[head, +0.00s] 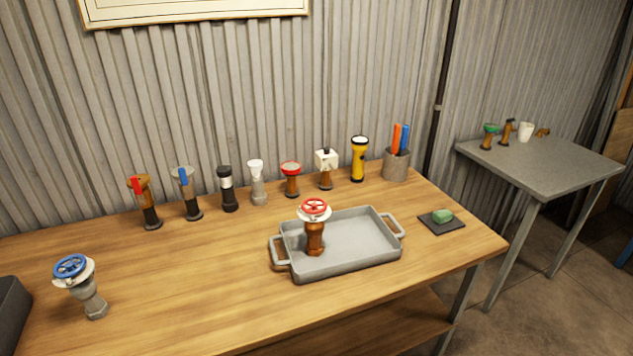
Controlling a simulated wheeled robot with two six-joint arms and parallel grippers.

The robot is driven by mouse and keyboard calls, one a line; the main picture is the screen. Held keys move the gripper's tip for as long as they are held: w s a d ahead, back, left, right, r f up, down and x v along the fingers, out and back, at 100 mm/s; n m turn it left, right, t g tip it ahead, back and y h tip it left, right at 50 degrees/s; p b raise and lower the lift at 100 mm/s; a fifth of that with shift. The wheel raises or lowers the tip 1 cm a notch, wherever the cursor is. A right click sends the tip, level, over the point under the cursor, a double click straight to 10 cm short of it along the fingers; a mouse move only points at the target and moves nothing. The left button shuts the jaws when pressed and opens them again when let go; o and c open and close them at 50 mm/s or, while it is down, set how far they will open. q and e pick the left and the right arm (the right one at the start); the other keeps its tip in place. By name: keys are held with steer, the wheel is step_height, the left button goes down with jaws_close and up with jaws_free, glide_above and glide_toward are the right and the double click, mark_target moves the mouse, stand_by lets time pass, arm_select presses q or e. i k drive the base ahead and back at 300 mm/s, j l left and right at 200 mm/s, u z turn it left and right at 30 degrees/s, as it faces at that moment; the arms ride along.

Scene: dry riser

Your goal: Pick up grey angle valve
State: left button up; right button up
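A grey valve with a blue handwheel (88,290) stands on the wooden table at the front left. Its grey body leans a little in the picture and its wheel is on top. Another light grey fitting (258,185) with a white top stands in the back row. I cannot tell from shape alone which is called the angle valve. A brown valve with a red handwheel (315,232) stands in the left part of a grey tray (375,261). Neither of my grippers is in view.
Several fittings, a yellow flashlight (358,160) and a pen cup (396,166) line the table's (200,290) back. A green sponge (442,216) lies on a dark pad at right. A dark box (10,315) is at the left edge. The front middle is clear.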

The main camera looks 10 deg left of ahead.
mark_target(83, 287)
steer(key=u, duration=0.4)
steer(key=k+j+u, duration=0.1)
steer(key=u, duration=0.3)
steer(key=k+u, duration=0.1)
steer(key=u, duration=0.3)
steer(key=j+u, duration=0.15)
steer(key=u, duration=0.3)
